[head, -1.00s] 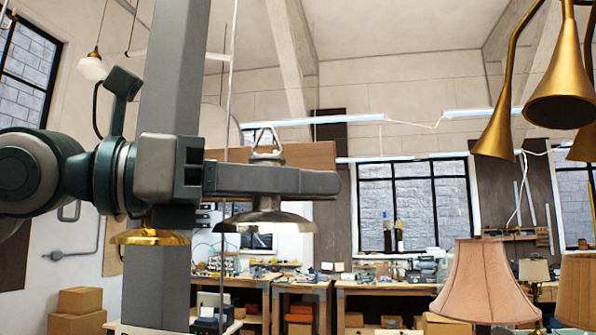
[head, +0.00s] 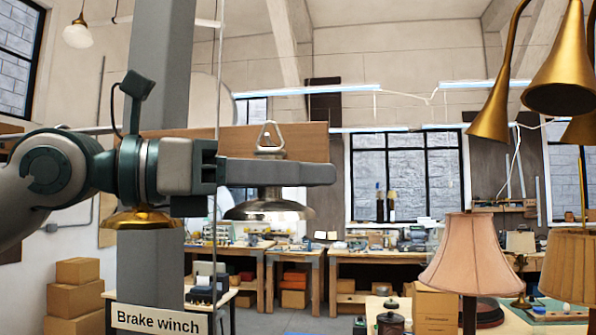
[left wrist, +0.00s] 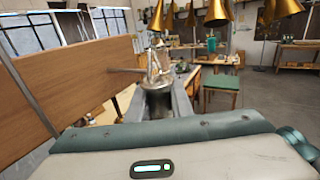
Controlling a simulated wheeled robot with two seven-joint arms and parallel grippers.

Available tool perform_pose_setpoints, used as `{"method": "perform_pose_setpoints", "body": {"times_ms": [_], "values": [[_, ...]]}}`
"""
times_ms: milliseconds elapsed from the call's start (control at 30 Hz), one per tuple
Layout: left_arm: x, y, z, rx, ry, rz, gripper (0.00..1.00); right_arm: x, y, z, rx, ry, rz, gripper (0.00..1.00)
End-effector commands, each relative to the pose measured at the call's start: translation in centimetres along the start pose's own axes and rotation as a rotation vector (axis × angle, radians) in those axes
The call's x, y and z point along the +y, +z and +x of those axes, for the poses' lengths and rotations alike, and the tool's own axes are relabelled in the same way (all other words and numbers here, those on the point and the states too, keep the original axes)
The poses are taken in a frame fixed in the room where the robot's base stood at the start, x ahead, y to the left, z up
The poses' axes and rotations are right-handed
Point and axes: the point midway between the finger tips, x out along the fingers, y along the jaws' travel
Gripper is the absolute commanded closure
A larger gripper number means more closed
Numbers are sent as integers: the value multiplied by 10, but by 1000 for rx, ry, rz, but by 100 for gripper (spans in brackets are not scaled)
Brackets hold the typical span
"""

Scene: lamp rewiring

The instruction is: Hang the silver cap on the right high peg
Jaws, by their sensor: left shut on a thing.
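The silver cap (head: 270,208) is a shiny shallow dome with a narrow neck and a triangular wire loop on top. My left gripper (head: 322,172) is shut on its neck and holds it upright in the air, with the dome below the fingers and the loop above. In the left wrist view the cap (left wrist: 158,100) sits between the fingers. A wooden board (head: 240,140) stands behind the gripper in the head view. In the left wrist view a thin rod (left wrist: 124,70) shows between the board and the loop; I cannot tell whether they touch. My right gripper is out of view.
A brass cap (head: 142,219) shows below my left wrist, in front of a grey column (head: 150,270). A sign reads "Brake winch" (head: 158,319). Brass lamp horns (head: 558,80) hang at upper right. A pink lampshade (head: 472,255) stands at lower right. Workbenches (head: 375,256) line the back.

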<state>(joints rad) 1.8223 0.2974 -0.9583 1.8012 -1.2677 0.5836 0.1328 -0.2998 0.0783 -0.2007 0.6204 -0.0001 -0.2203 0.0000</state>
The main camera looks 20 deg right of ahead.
Motion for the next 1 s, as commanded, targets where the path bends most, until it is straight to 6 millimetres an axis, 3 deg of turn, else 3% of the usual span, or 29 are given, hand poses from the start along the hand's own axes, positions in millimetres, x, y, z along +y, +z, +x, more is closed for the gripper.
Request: {"method": "perform_pose_setpoints", "body": {"times_ms": [400, 1000], "values": [[12, 1, 7, -1, 0, 1, 100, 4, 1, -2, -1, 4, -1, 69], [14, 0, 8, -1, 1, 1, 100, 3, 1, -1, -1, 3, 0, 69]]}}
